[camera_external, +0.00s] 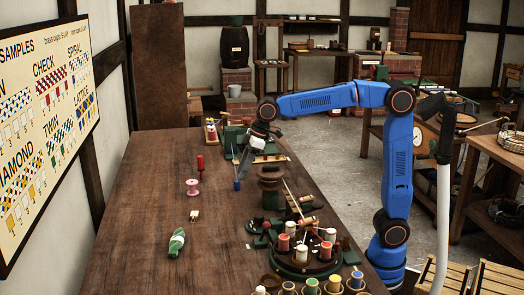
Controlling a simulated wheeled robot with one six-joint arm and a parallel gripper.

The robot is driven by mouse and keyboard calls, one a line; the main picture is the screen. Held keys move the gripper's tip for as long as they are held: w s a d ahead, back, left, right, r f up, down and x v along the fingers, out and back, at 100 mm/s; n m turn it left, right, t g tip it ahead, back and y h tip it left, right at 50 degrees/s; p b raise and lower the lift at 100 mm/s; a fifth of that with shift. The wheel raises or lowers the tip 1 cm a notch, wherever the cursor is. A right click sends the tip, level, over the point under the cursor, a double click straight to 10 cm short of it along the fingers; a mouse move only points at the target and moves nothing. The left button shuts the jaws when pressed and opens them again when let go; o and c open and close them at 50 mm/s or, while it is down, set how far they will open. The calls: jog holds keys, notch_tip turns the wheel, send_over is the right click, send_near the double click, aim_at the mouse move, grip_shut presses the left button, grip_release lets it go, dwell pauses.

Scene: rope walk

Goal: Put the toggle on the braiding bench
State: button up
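The long brown bench (135,235) fills the left and middle of the view. I cannot tell for sure which piece is the toggle; a small pale wooden piece (194,215) lies in the clear part of the bench. My gripper (243,165) points down over the bench, to the right of and farther back than that piece. A small blue piece (237,185) shows right below the gripper. I cannot tell whether the fingers hold it or whether it stands on the bench. The fingers are too small to read.
A pink spool (192,187), a red upright piece (200,163) and a green-and-white bundle (177,242) are on the bench. A round dark stand with several coloured spools (302,254) crowds the front right. The bench's left side is clear. A sample board (45,120) hangs on the left wall.

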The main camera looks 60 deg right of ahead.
jog(key=v, duration=0.8)
jog(key=s+d+f+m, duration=0.1)
jog(key=s+d+f, duration=0.15)
jog(key=d, duration=0.45)
jog(key=s+d+f+m+t+h, duration=0.1)
jog(key=s+d+m, duration=0.1)
jog(key=s+d, duration=0.35)
jog(key=s+d+f+m, duration=0.1)
jog(key=s+d+f, duration=0.1)
jog(key=d, duration=0.6)
jog(key=s+d+f+m+h, duration=0.2)
jog(key=s+d+f+m, duration=0.3)
jog(key=s+d+f, duration=0.9)
jog(key=s, duration=0.3)
jog(key=shift+s+f+t, duration=0.2)
jog(key=shift+f+t, duration=0.1)
